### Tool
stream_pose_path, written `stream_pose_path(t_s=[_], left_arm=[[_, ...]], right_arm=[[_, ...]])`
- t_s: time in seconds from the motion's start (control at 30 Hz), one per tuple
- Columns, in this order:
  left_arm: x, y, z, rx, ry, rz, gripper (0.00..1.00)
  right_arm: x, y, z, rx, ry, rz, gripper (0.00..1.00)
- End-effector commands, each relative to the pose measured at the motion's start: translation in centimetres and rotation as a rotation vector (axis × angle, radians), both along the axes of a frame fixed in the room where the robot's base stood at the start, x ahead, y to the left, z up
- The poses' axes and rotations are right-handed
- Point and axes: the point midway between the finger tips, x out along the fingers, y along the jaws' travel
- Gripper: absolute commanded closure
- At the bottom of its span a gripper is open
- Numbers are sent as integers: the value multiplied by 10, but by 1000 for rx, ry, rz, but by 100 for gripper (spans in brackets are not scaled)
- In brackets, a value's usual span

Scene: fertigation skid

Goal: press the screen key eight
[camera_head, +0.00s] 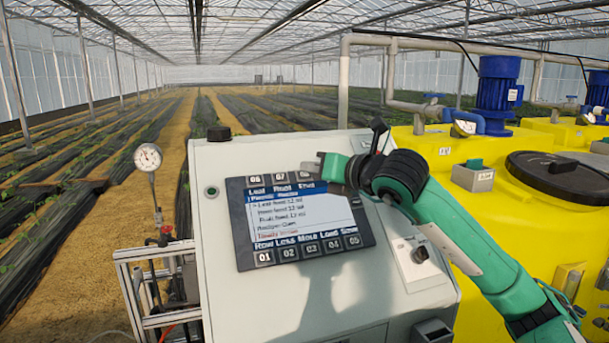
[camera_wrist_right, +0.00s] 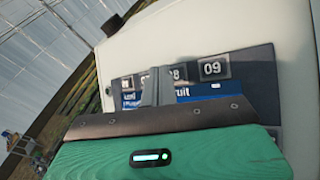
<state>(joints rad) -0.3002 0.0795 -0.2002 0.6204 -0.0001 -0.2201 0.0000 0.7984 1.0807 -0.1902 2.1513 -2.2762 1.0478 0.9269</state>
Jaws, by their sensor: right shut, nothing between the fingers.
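The controller screen (camera_head: 305,215) is on the sloped face of a pale grey cabinet, with a numbered key row above and below it. The upper row shows key six (camera_head: 254,180) and key seven (camera_head: 281,178). Key eight (camera_head: 306,176) is close beside my right gripper (camera_head: 320,162), which is shut and empty at the screen's upper right corner. In the right wrist view, the shut fingers (camera_wrist_right: 156,80) stand just left of key eight (camera_wrist_right: 179,73), partly covering it. Key nine (camera_wrist_right: 212,68) is clear there. I cannot tell whether the fingertips touch the panel. My left gripper is out of view.
The lower row holds keys one (camera_head: 264,257) to five. A black knob (camera_head: 219,133) stands on the cabinet's top edge, and a small switch (camera_head: 420,254) is on its right. A gauge (camera_head: 148,158) stands at left. Yellow tanks (camera_head: 450,150) fill the right side.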

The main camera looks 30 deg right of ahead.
Motion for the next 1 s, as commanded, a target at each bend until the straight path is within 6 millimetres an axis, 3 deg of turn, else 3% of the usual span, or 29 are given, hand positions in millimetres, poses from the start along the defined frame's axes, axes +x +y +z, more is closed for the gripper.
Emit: stream_pose_path(t_s=[1.0], left_arm=[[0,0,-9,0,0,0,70]], right_arm=[[5,-1,-6,0,0,0,100]])
